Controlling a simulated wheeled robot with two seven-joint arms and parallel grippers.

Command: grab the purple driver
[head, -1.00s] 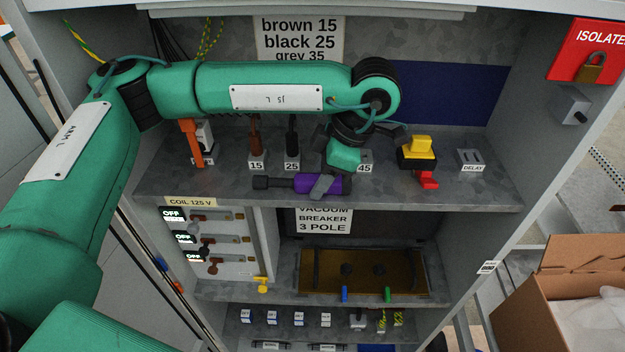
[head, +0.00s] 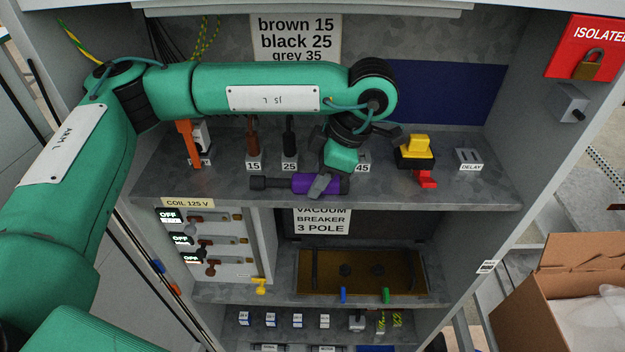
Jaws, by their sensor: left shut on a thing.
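The purple driver (head: 302,184) lies sideways along the front of the upper shelf. Its purple grip is at the right and its dark head at the left. My left gripper (head: 321,187) comes down over the purple grip from above and is shut on it. A grey finger crosses the front of the grip; the far finger is hidden. I cannot tell whether the driver touches the shelf. My right gripper is not in view.
A brown driver (head: 253,137) and a black driver (head: 290,137) stand upright behind, in labelled holders. An orange tool (head: 190,144) stands left. A yellow and black switch (head: 416,152) with a red tab is right. The shelf (head: 455,194) is bare at front right.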

